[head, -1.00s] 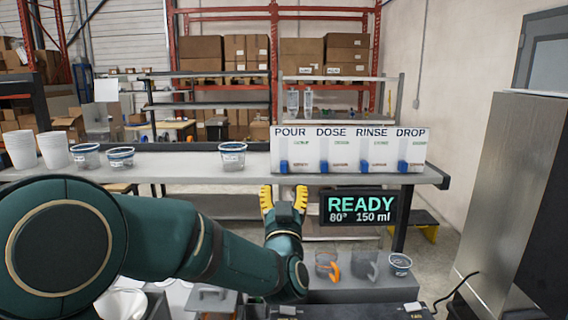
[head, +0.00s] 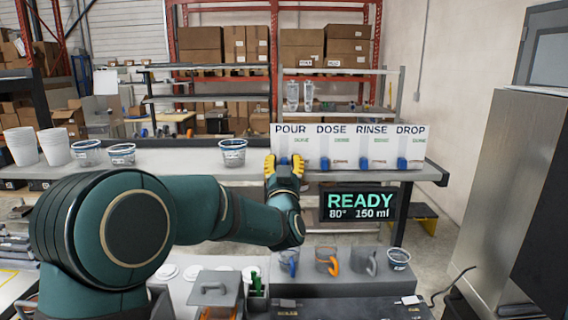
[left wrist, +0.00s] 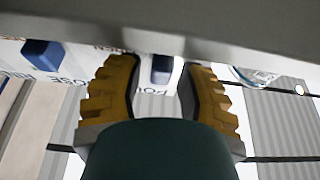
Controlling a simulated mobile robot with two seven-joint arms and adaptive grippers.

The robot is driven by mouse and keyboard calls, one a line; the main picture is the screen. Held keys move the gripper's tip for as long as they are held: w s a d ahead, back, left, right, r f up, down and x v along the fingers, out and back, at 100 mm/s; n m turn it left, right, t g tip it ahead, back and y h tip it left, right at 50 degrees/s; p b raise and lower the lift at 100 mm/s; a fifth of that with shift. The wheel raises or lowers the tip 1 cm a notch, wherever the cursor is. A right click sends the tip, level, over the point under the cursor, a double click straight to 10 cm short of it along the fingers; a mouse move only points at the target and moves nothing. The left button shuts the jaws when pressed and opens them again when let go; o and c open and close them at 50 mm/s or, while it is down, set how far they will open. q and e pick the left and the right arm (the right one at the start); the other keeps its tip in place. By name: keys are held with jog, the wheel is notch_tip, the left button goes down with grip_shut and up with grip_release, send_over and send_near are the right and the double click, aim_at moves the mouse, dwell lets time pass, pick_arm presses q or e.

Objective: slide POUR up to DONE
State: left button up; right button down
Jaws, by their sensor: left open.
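A white panel (head: 348,148) on the bench has columns headed POUR, DOSE, RINSE and DROP, with small green marks that look like DONE. The blue POUR slider (left wrist: 162,68) shows between my left fingers in the left wrist view; in the head view the gripper largely covers it. The DOSE slider (head: 325,163) sits low in its column. My left gripper (head: 284,163) is open, its yellow fingers either side of the POUR slider. I cannot tell whether they touch it. My right gripper is not in view.
A display (head: 358,205) below the bench edge reads READY, 80°, 150 ml. A clear tub (head: 232,153) stands left of the panel. Several mugs, one with an orange handle (head: 327,262), stand on the lower counter. A steel cabinet (head: 508,190) is at right.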

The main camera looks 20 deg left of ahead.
aim_at(284, 131)
pick_arm(q)
grip_shut()
jog(key=shift+r+p, duration=0.35)
jog(key=shift+r, duration=2.8)
jog(key=shift+o, duration=1.9)
grip_release()
jog(key=shift+f, duration=0.1)
jog(key=v, duration=1.2)
